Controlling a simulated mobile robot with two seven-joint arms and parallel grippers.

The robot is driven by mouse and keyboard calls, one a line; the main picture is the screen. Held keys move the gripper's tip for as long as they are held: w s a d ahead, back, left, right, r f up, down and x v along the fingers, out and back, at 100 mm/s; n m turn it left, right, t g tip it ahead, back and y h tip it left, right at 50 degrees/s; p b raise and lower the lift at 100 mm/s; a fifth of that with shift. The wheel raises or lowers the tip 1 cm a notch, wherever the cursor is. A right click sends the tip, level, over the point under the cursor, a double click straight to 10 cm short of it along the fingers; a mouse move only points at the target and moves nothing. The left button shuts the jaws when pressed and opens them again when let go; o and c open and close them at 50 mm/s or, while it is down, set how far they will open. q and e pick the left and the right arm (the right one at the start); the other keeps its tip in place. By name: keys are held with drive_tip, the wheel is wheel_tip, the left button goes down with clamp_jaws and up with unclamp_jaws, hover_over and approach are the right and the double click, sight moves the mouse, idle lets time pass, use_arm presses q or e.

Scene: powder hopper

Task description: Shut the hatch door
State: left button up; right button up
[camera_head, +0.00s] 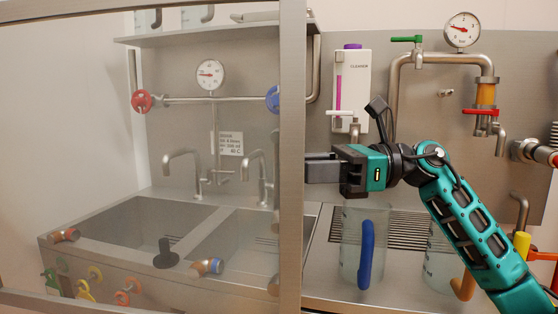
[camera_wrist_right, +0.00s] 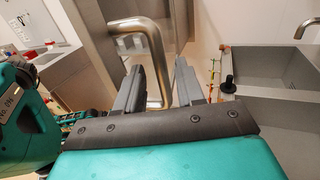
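The hatch door is a clear panel in a metal frame (camera_head: 292,110), covering the left part of the head view, with the area right of its upright bar uncovered. My right gripper (camera_head: 308,168) points left, its fingertips beside that bar in the head view. In the right wrist view, a bent metal handle (camera_wrist_right: 155,50) passes between the fingers of this gripper (camera_wrist_right: 160,72). The fingers are apart, with gaps visible beside the handle. The handle's far side is hidden in the head view. My left gripper is in neither view.
Behind the panel are two sinks (camera_head: 145,222) with taps and coloured valves. Right of it stand glass jugs, one with a blue handle (camera_head: 366,255), below a white cleaner dispenser (camera_head: 351,85). Pipes and a gauge (camera_head: 462,29) are on the back wall.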

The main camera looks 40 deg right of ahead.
sight(279, 168)
drive_tip(key=shift+p+x, duration=0.3)
drive_tip(key=shift+x, duration=1.4)
drive_tip(key=shift+c, duration=0.3)
clamp_jaws()
